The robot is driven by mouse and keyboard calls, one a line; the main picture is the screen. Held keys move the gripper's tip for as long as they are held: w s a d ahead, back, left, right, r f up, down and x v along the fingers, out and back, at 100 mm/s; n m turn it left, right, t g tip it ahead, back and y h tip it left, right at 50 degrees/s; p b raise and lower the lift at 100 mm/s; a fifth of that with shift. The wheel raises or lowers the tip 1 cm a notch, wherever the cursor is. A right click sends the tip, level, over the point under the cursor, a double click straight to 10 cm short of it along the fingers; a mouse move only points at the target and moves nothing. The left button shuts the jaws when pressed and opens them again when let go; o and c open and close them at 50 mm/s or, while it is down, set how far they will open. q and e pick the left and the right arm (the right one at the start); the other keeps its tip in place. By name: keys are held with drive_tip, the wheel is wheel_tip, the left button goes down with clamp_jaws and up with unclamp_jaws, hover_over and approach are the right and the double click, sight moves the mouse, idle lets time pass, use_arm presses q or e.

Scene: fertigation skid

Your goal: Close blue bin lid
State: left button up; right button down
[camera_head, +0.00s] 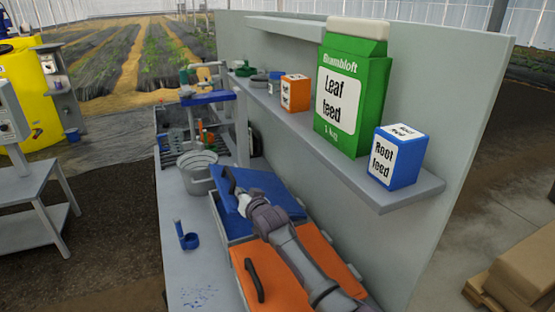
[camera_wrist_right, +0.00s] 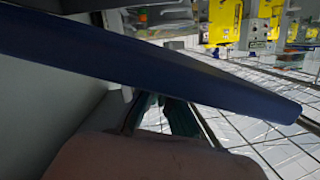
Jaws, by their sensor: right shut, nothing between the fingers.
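The blue bin lid (camera_head: 258,182), with a dark handle (camera_head: 229,180), lies over its grey bin (camera_head: 233,238) in the head view. I cannot tell whether its edge rests fully on the rim. My right gripper (camera_head: 246,202) is shut and empty, at the lid, with its arm reaching in from the lower right. In the right wrist view the lid's blue edge (camera_wrist_right: 150,62) runs slantwise across the picture and hides the tips of my dark fingers (camera_wrist_right: 158,112). Contact is unclear. My left gripper is not in view.
An orange-lidded bin (camera_head: 258,262) stands in front, partly under my arm. A grey bucket (camera_head: 199,172) and blue cup-shaped item (camera_head: 188,240) are on the bench to the left. A shelf (camera_head: 405,190) above right holds a green carton (camera_head: 352,90) and blue box (camera_head: 398,160).

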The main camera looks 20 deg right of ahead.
drive_tip(key=shift+a+f+b, duration=0.25)
drive_tip(key=shift+f+b, duration=0.25)
drive_tip(key=shift+f, duration=0.7)
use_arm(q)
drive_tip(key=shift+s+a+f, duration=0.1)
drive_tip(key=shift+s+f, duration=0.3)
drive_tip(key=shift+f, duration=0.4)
use_arm(e)
drive_tip(key=shift+a+f, duration=0.15)
drive_tip(key=shift+f, duration=0.05)
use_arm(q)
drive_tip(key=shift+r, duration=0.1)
